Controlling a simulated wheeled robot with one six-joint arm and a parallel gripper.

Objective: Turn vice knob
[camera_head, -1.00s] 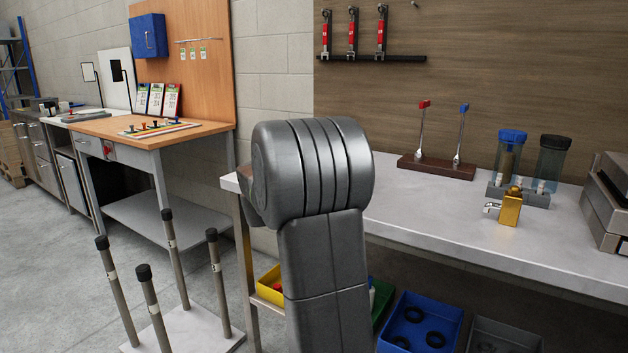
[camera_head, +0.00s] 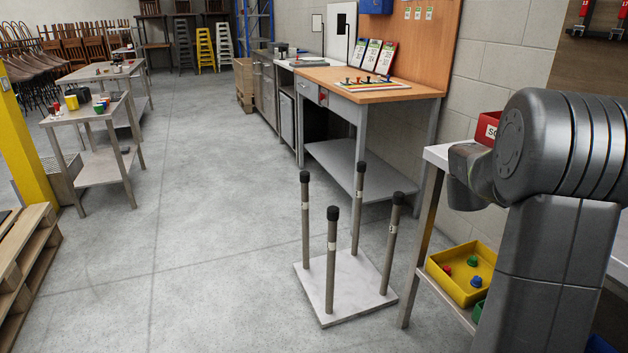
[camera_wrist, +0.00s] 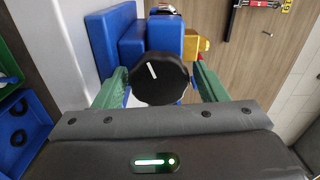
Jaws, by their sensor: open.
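A round black knob (camera_wrist: 160,78) with a white line across its face shows in the wrist view. The line is tilted a little. Behind the knob is a blue vice body (camera_wrist: 115,40) with stepped blocks. My gripper (camera_wrist: 162,72) has two green fingers, one on each side of the knob. It is open, with the fingers spread around the knob; whether they touch it I cannot tell. In the head view the gripper and the vice do not show; only my arm is at the right edge.
In the wrist view a yellow piece (camera_wrist: 191,45) sits just right of the vice. In the head view a stand with upright posts (camera_head: 347,290) is on the floor, left of the bench holding a yellow bin (camera_head: 465,272).

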